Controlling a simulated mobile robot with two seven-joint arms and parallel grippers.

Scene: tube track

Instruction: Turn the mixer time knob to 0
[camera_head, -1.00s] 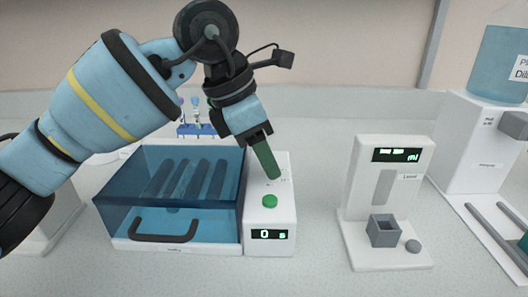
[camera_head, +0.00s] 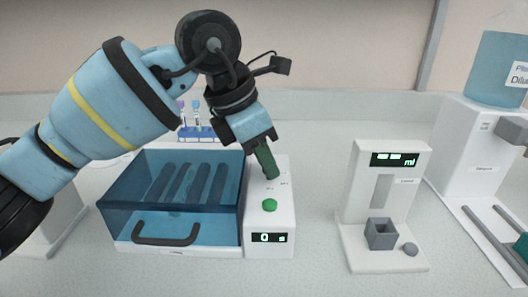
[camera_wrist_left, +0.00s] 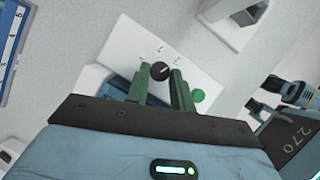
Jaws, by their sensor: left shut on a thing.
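The mixer is a white box with a blue clear-lidded tray (camera_head: 125,205) on its left and a control panel (camera_head: 283,220) on its right. The panel has a green button (camera_head: 269,205) and a display (camera_head: 269,238) reading 0 s. My left gripper (camera_head: 268,176) is over the upper panel, hiding the knob in the head view. In the left wrist view the black time knob (camera_wrist_left: 160,71) sits between the green fingers of my left gripper (camera_wrist_left: 159,76). Its white pointer shows on top. The gripper is shut on the knob. My right gripper is not in view.
A white dispenser (camera_head: 357,200) with a grey square cup (camera_head: 380,234) stands to the right. A larger white unit with a blue bottle (camera_head: 499,70) is at the far right. A blue tube rack (camera_head: 196,134) stands behind the mixer. The bench in front is clear.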

